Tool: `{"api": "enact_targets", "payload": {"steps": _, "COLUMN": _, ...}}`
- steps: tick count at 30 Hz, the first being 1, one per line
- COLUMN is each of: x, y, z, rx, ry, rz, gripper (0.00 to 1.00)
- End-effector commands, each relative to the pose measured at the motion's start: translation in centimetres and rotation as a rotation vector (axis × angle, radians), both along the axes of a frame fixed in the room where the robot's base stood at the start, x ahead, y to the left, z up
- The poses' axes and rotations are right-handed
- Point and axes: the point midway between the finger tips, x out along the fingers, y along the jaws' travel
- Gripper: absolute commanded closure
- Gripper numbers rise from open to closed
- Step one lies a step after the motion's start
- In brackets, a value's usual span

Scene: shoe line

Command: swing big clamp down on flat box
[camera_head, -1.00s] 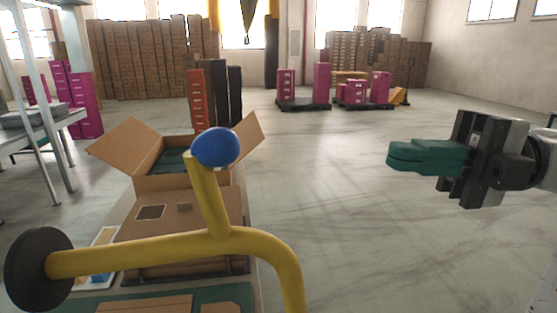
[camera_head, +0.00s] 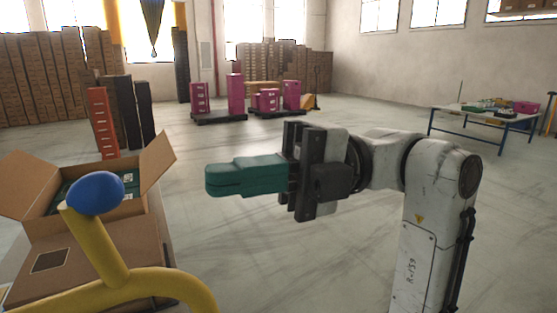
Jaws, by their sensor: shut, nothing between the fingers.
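The big clamp (camera_head: 98,247) is a thick yellow bent tube with a blue ball knob (camera_head: 95,193) on its upright stub, at the lower left. Its arm runs off the bottom of the picture, and its pad end is out of view. I cannot tell whether this is the flat box. My gripper (camera_head: 212,181), with green fingers, is shut and empty. It points left, in the air to the right of the knob and apart from it.
An open carton (camera_head: 150,185) with raised flaps stands behind the clamp. Orange (camera_head: 101,124) and black boxes stand beyond it. Pink boxes (camera_head: 235,95) on dark pallets are farther back. A table (camera_head: 480,115) with items stands at the right. The floor between is clear.

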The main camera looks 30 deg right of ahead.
Motion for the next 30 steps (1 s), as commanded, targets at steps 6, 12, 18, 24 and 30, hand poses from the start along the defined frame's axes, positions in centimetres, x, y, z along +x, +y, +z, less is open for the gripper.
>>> {"api": "enact_targets", "payload": {"steps": 6, "x": 0.1, "y": 3.9, "z": 0.5, "rx": 0.0, "ry": 0.001, "rz": 0.003, "gripper": 1.0}}
{"api": "enact_targets", "payload": {"steps": 12, "x": 0.2, "y": 5.8, "z": 0.6, "rx": 0.0, "ry": 0.002, "rz": 0.0, "gripper": 1.0}}
{"api": "enact_targets", "payload": {"steps": 18, "x": 0.2, "y": 6.3, "z": 0.5, "rx": 0.0, "ry": 0.001, "rz": 0.0, "gripper": 1.0}}
{"api": "enact_targets", "payload": {"steps": 24, "x": 0.2, "y": 6.2, "z": 0.5, "rx": 0.0, "ry": 0.001, "rz": 0.0, "gripper": 1.0}}
{"api": "enact_targets", "payload": {"steps": 30, "x": 0.5, "y": 7.1, "z": 0.6, "rx": -0.016, "ry": 0.0, "rz": 0.002, "gripper": 1.0}}
